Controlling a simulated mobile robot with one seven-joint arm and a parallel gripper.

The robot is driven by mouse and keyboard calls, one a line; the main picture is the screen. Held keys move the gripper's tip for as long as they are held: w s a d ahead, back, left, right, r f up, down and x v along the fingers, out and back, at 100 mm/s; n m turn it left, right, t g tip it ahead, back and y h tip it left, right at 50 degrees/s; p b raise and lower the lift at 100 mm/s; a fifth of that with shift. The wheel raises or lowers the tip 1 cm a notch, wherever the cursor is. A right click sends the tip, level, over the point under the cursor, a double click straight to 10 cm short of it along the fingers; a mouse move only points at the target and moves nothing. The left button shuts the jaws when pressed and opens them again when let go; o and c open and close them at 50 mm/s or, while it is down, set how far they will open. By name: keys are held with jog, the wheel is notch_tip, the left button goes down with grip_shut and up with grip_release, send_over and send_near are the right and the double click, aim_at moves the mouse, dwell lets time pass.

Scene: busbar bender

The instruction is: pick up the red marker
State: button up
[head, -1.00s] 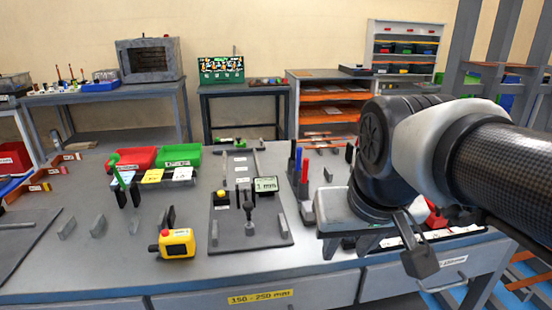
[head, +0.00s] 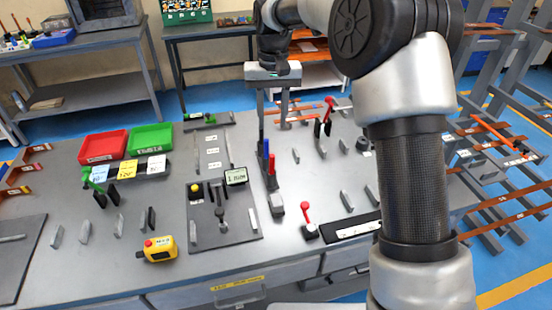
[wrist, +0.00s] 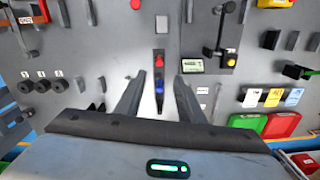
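The red marker (head: 272,168) stands upright beside the blue marker (head: 265,150) in a small dark holder on the grey bench. In the wrist view the red marker (wrist: 159,60) and the blue marker (wrist: 159,86) are seen from above, one behind the other. My gripper (head: 273,126) points down above the markers. It also shows in the wrist view (wrist: 160,75), with its fingers apart on either side of the marker pair and nothing between them held. I cannot tell the exact height of the fingertips over the markers.
A bender plate with a small display (head: 236,177) lies left of the markers. A red-handled tool (head: 306,213) stands in front right, and a red-and-black upright tool (head: 325,118) behind right. Red (head: 103,145) and green (head: 151,138) bins and a yellow button box (head: 160,248) are farther left.

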aim_at(272, 157)
notch_tip(272, 157, down, 11)
jog(key=shift+a+r, duration=0.1)
jog(key=f, duration=0.5)
jog(key=shift+w+f+p, duration=0.1)
jog(key=shift+w+p, duration=0.15)
jog(key=shift+p, duration=0.05)
jog(key=shift+c, duration=0.4)
grip_shut()
